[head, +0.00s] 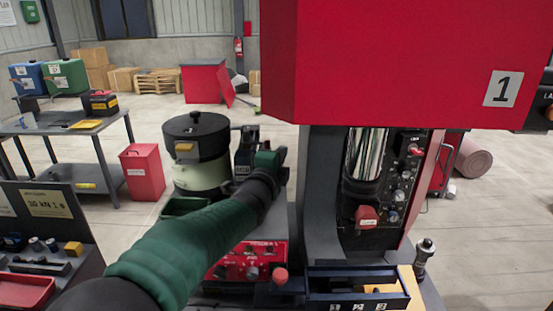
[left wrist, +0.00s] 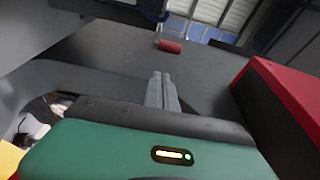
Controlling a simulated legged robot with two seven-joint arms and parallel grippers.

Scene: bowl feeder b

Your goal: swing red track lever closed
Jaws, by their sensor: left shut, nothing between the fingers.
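My left arm reaches in from the lower left in the head view, beside the round bowl feeder (head: 196,150) with its black lid. My left gripper (head: 277,157) is at the far end of that arm, but its fingertips are hard to make out there. In the left wrist view its fingers (left wrist: 164,82) are shut together and empty. A red cylinder (left wrist: 171,46), possibly the lever's handle, lies beyond the fingertips and apart from them. I cannot tell which red part in the head view is the track lever. My right gripper is not in view.
A large red machine head (head: 400,60) overhangs the right side. A red control box (head: 245,262) with a red knob (head: 280,275) stands below my arm. A dark blue tray (head: 355,283) is at the front. A grey bench (head: 75,128) stands left.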

